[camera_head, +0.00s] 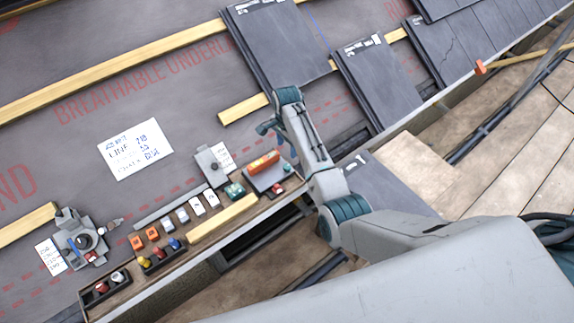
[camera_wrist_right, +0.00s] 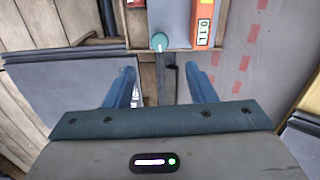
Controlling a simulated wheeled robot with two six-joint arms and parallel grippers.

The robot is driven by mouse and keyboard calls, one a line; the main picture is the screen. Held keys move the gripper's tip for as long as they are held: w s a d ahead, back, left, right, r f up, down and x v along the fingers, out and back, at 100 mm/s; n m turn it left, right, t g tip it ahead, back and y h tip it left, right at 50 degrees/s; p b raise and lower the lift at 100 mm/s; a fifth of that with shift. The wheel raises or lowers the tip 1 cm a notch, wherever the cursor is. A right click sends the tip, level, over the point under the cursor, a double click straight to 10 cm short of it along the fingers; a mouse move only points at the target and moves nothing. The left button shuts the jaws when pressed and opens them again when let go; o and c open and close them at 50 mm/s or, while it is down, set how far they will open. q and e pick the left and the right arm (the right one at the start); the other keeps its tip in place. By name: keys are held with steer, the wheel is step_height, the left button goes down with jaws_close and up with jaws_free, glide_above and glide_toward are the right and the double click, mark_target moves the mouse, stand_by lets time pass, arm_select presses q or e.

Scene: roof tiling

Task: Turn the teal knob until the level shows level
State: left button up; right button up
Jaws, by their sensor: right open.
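The teal knob (camera_wrist_right: 159,41) shows in the right wrist view at the near edge of a grey plate (camera_wrist_right: 168,14). The orange level (camera_wrist_right: 203,22) lies beside it on the right, with a small display whose reading I cannot make out surely. In the head view the orange level (camera_head: 263,161) rests on the grey plate; I cannot pick out the knob there for certain. My right gripper (camera_head: 264,129) is near the level; in the wrist view its two blue fingers (camera_wrist_right: 163,80) are apart and empty, short of the knob. My left gripper is not in view.
A wooden ledge (camera_head: 150,283) holds several small coloured blocks and dark trays. A white note (camera_head: 135,149) lies on the grey underlay. Stacked dark slates (camera_head: 275,45) and yellow battens lie behind. A plank floor (camera_head: 500,165) is at the right.

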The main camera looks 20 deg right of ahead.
mark_target(287, 166)
step_height(287, 166, down, 10)
steer(key=shift+f+b, duration=0.2)
steer(key=shift+b, duration=0.15)
steer(key=c, duration=1)
steer(key=shift+o, duration=0.2)
steer(key=shift+r+p, duration=0.1)
steer(key=shift+p, duration=0.2)
steer(key=shift+m, duration=0.3)
steer(key=o, duration=1)
steer(key=shift+c, duration=0.2)
